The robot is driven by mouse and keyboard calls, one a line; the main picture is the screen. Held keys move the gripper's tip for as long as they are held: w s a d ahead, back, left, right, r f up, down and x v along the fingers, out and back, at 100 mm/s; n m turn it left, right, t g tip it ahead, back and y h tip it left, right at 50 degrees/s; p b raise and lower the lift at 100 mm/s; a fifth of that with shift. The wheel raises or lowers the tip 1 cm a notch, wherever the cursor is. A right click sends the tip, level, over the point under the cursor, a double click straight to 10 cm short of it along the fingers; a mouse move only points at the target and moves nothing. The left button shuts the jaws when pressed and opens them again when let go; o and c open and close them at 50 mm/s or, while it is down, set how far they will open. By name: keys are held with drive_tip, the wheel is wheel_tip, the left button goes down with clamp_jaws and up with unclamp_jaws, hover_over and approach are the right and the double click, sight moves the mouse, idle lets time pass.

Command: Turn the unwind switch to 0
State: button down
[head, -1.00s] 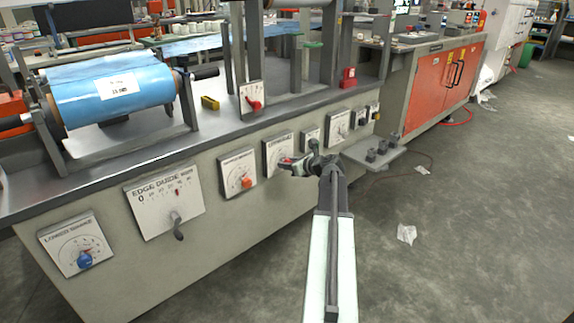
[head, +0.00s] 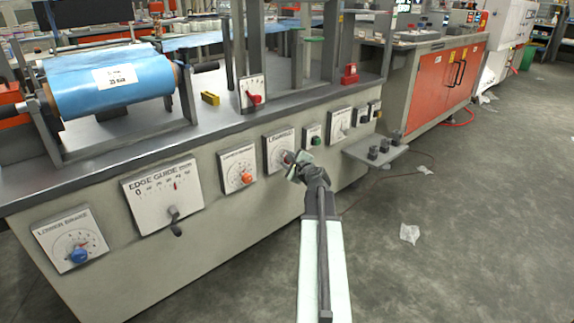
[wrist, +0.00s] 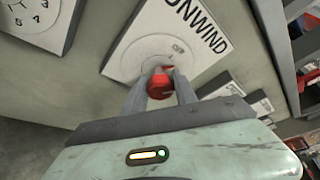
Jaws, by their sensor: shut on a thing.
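The unwind switch is a red knob (wrist: 160,84) on a white plate (wrist: 205,22) lettered UNWIND in the wrist view. In the head view its plate (head: 274,143) is on the machine's front, with the knob mostly behind my gripper. My gripper (wrist: 161,82) is shut on the red knob, one grey finger on each side; it also shows in the head view (head: 290,163). The mark the knob points to cannot be read.
To the left on the same panel are a plate with an orange knob (head: 246,177), the edge guide plate (head: 153,189) with a lever, and a plate with a blue knob (head: 79,254). A green button (head: 317,141) is close on the right. A grey shelf (head: 362,150) juts out further right.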

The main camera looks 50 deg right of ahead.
drive_tip(key=n+b, duration=0.1)
drive_tip(key=n+h+b, duration=0.1)
drive_tip(key=n+b, duration=0.1)
drive_tip(key=shift+w+a+f+n+t+h, duration=0.2)
drive_tip(key=shift+f+n+t+h, duration=0.1)
drive_tip(key=shift+t, duration=0.1)
drive_tip(key=shift+r+n+t+b, duration=0.15)
drive_tip(key=shift+n+t+b, duration=0.45)
drive_tip(key=shift+n+b, duration=0.6)
drive_tip(key=shift+s+n, duration=0.1)
drive_tip(key=shift+n, duration=0.2)
drive_tip(key=c, duration=1)
unclamp_jaws()
drive_tip(key=shift+d, duration=0.1)
drive_tip(key=shift+s, duration=0.1)
drive_tip(key=v, duration=0.7)
drive_tip(key=shift+s+a, duration=0.2)
drive_tip(key=shift+a, duration=0.15)
